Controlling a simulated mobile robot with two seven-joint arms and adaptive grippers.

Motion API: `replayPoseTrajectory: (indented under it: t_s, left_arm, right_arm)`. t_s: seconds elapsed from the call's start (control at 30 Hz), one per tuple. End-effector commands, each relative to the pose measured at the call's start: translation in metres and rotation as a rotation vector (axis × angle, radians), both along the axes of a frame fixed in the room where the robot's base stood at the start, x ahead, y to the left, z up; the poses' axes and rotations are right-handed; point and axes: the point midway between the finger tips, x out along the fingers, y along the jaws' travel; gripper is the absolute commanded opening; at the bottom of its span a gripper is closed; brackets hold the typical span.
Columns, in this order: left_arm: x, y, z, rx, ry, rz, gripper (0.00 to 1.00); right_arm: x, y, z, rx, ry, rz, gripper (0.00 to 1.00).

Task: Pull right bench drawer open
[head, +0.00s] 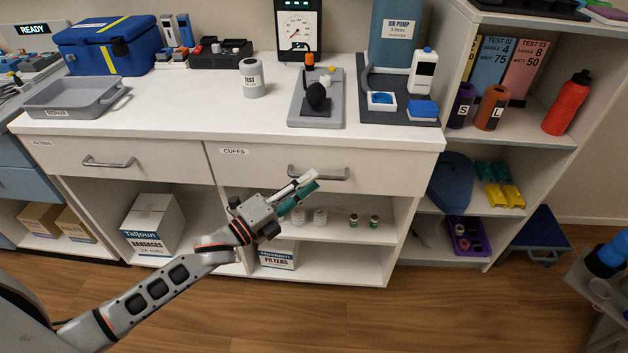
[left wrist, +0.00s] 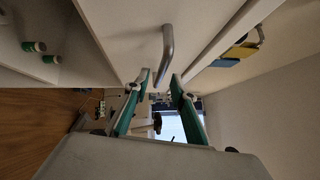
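The right bench drawer (head: 270,165), labelled CUFFS, is shut flush in the white bench. Its grey bar handle (head: 336,175) is on the drawer front. The handle (left wrist: 168,48) shows just beyond the fingertips there, on the pale drawer front (left wrist: 120,25). My right gripper is not in view.
The left bench drawer (head: 130,170) is shut too. Below are open shelves with a bandage box (head: 153,223), a filters box (head: 278,255) and small jars. A shelf unit (head: 548,138) stands to the right. The wooden floor (head: 330,315) in front is clear.

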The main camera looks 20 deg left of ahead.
Motion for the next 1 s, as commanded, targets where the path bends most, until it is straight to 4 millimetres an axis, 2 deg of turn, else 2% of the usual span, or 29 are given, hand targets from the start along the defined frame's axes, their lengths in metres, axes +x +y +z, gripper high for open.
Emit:
replayPoseTrajectory:
  t_s: [0.2, 0.5, 0.53, 0.6, 1.0]
  left_arm:
    - [0.015, -0.009, 0.001, 0.000, 0.001, 0.000, 0.25]
    - [0.017, -0.010, 0.002, 0.000, 0.002, 0.000, 0.25]
    - [0.017, -0.010, 0.002, 0.000, 0.002, 0.000, 0.20]
    - [0.016, -0.010, 0.002, 0.000, 0.002, 0.000, 0.01]
    - [0.013, -0.010, 0.002, 0.000, 0.001, 0.000, 0.00]
  right_arm:
    - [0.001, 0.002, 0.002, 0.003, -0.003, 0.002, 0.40]
    - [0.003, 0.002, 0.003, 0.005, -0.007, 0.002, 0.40]
    - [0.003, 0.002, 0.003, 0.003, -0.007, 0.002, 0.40]
    - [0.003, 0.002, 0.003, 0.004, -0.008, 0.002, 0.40]
    - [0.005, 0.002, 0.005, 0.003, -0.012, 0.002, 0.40]
